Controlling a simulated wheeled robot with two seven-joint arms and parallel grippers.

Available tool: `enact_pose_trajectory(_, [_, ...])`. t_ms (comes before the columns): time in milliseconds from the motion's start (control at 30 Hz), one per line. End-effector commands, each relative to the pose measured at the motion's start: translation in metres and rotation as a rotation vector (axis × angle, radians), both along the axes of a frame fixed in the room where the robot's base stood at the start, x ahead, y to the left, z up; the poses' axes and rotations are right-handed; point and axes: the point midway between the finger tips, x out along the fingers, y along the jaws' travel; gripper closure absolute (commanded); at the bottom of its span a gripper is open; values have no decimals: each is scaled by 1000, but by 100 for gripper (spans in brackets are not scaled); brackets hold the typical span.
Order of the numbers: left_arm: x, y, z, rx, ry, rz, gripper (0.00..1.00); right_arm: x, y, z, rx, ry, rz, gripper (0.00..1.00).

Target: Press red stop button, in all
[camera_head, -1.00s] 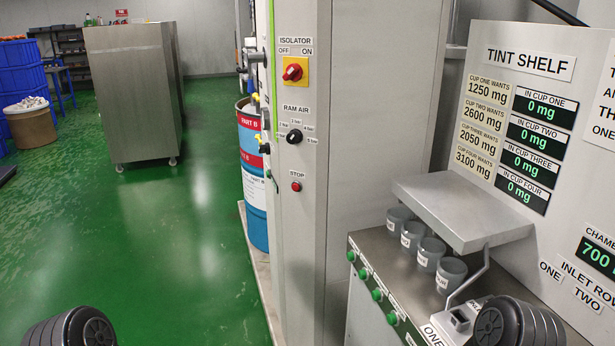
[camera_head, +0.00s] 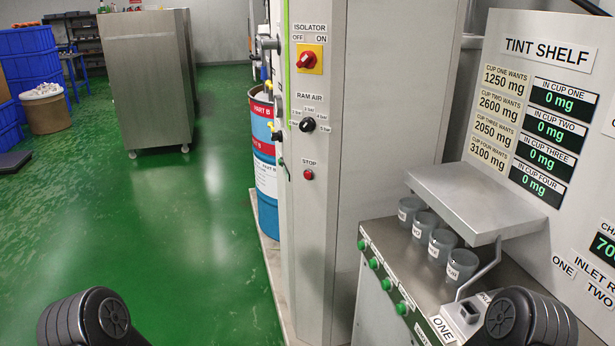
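The red stop button (camera_head: 308,174) sits on the grey cabinet's front face, under the small STOP label (camera_head: 309,162). Nothing touches it. Above it on the same face are the black ram air knob (camera_head: 307,125) and the red isolator switch (camera_head: 306,61) on a yellow plate. Black rounded parts of my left arm show at the bottom left and of my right arm at the bottom right, both well below the button. Neither gripper's fingers show in the view.
The tint shelf bench with several grey cups (camera_head: 441,245) and green buttons (camera_head: 402,308) stands right of the cabinet (camera_head: 365,120). A blue drum (camera_head: 264,165) stands behind the cabinet's left edge.

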Motion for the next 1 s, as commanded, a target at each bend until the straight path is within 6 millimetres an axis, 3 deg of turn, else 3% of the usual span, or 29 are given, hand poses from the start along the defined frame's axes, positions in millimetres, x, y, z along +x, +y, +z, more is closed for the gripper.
enact_pose_trajectory(433, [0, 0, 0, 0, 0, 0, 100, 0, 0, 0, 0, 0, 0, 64])
enact_pose_trajectory(1000, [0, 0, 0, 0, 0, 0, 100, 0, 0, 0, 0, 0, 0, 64])
